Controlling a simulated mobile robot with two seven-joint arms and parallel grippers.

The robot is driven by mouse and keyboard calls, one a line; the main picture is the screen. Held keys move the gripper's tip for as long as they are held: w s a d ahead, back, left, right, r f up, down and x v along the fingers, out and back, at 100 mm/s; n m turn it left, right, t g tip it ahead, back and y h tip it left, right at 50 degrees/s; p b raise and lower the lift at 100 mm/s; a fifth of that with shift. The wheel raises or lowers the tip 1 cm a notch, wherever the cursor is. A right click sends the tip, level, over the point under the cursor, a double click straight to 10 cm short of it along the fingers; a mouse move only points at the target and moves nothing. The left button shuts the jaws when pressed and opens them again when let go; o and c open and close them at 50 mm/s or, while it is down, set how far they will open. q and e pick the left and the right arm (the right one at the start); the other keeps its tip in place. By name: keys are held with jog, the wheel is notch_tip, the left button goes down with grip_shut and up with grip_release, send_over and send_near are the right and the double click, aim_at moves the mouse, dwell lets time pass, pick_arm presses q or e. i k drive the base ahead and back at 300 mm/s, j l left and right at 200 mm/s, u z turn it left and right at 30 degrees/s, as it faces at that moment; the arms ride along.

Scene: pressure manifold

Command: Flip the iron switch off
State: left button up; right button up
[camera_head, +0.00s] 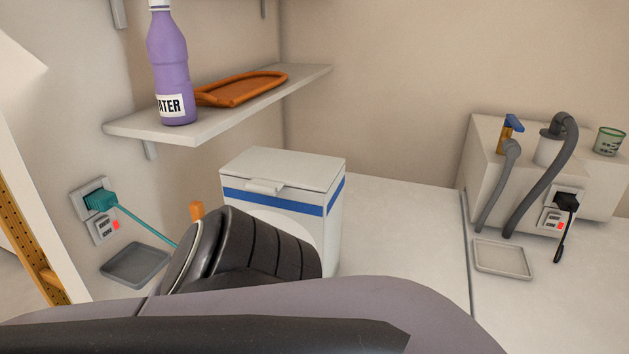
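No iron can be made out in the head view. A white wall socket (93,204) on the left wall has a teal plug (101,201) in it and a small red switch (115,225) at its lower right. A teal cord runs from the plug down to the right, behind a dark arm link of mine. A second socket (559,210) on the right block has a black plug (567,202) and a red switch (563,225). Neither switch's position is readable. Which switch belongs to the iron cannot be told. No gripper fingers are identifiable in view.
A shelf (140,127) holds a purple water bottle (169,70) and an orange tray (240,89). A white box with a blue band (283,198) stands on the counter. Shallow grey trays lie at left (136,265) and right (503,259). Counter right of the box is clear.

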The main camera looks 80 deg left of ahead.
aim_at(104, 225)
jog(key=u, duration=0.9)
jog(key=k+j+u, duration=0.1)
jog(key=u, duration=0.75)
jog(key=j+u, duration=0.1)
jog(key=u, duration=0.8)
jog(key=j+u, duration=0.15)
jog(key=u, duration=0.7)
